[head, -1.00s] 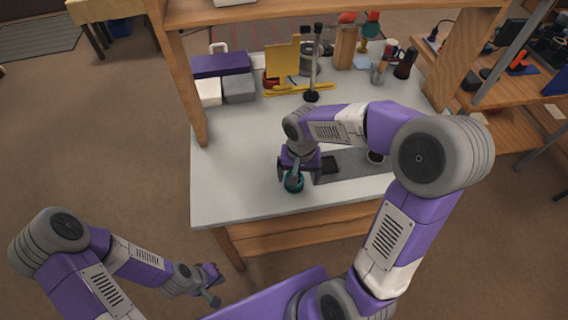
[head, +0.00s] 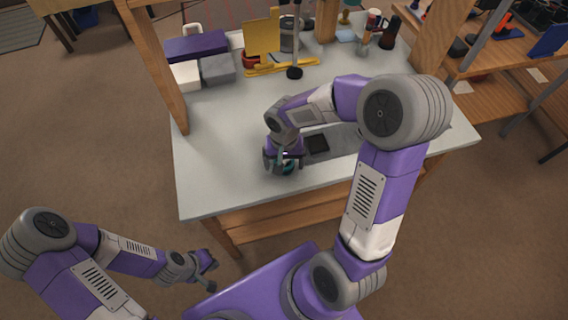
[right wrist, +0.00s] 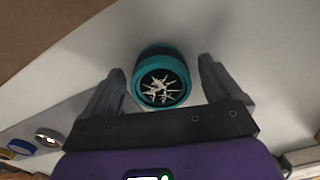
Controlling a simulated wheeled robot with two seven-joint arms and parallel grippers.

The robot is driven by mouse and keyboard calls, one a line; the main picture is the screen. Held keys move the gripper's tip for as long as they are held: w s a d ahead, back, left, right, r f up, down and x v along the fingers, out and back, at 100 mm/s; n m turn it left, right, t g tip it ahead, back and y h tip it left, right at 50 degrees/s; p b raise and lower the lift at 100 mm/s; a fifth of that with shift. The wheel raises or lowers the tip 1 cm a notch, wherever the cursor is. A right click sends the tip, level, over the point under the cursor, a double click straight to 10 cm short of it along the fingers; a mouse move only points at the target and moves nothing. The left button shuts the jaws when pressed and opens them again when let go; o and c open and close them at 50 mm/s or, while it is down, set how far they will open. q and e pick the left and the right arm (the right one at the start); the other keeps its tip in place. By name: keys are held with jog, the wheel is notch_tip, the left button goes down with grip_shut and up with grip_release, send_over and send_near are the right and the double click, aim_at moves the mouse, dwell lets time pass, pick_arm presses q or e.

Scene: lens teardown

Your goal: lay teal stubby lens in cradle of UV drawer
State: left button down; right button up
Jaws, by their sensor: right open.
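The teal stubby lens (right wrist: 162,78) stands on the pale tabletop, its teal rim around a dark face with a white star-like crack pattern. In the head view the lens (head: 288,167) is partly hidden by my right gripper (head: 284,163), near the table's front edge. In the right wrist view my right gripper (right wrist: 165,88) is open, with one finger on each side of the lens and gaps visible. My left gripper (head: 206,270) is empty and looks open, off the table's front left. I cannot make out the UV drawer or its cradle.
Purple (head: 196,46) and grey boxes (head: 218,69), a yellow stand (head: 262,40) and a dark-based post (head: 294,72) stand behind. The tabletop's left front is clear.

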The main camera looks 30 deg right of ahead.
jog(key=shift+r, duration=0.15)
jog(key=c, duration=1.2)
